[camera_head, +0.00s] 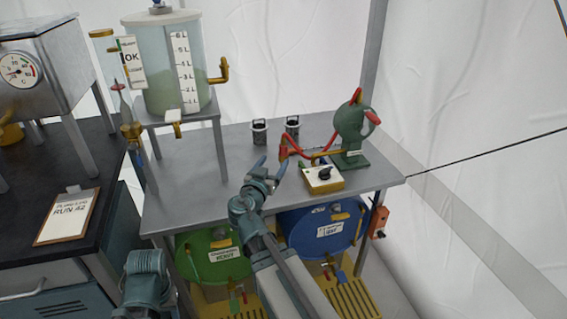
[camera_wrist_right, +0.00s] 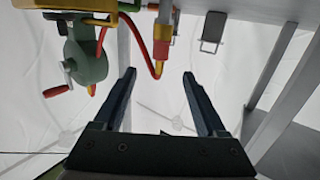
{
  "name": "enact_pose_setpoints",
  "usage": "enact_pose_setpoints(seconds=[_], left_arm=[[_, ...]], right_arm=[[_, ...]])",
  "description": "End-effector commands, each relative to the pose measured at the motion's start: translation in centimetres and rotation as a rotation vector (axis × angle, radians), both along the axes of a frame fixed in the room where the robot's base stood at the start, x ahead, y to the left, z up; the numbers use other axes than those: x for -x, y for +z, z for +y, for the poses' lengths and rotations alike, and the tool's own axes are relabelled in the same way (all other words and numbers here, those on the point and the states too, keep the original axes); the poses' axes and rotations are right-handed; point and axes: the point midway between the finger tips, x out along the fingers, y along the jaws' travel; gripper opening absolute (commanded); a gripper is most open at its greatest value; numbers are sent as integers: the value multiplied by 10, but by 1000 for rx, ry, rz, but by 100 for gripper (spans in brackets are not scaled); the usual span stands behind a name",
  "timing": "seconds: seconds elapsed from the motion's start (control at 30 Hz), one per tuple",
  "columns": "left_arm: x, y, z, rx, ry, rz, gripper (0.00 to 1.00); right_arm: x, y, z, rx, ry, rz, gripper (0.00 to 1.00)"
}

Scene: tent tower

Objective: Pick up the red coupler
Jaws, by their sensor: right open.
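The red coupler (camera_head: 284,150) is at the end of a red hose over the grey steel table (camera_head: 232,138), left of the green hand pump (camera_head: 352,130). In the right wrist view the coupler (camera_wrist_right: 162,46), red with yellow parts, lies beyond the fingertips, roughly centred between them. The hose curves from it to the green pump (camera_wrist_right: 88,50). My right gripper (camera_head: 271,167) is open and empty just in front of the coupler; its two fingers also show apart in the right wrist view (camera_wrist_right: 160,76). My left gripper is not in view.
A yellow box with a black knob (camera_head: 323,178) sits right of my right gripper. Two small metal holders (camera_head: 259,132) (camera_head: 292,126) stand behind. A graduated tank (camera_head: 172,70) stands at left. Green (camera_head: 213,258) and blue (camera_head: 322,229) drums sit below the tabletop.

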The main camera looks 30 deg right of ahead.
Motion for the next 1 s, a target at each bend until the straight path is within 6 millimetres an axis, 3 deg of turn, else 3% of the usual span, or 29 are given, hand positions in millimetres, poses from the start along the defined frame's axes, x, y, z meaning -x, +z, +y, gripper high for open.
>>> enact_pose_setpoints(seconds=[0.23, 0.63, 1.0], left_arm=[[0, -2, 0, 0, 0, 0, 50], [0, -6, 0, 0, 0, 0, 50], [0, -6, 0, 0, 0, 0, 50]], right_arm=[[-7, 1, -6, 4, 4, -13, 74], [-54, -4, -56, 3, 3, -12, 74], [-60, -4, -65, 3, 4, -11, 74]])
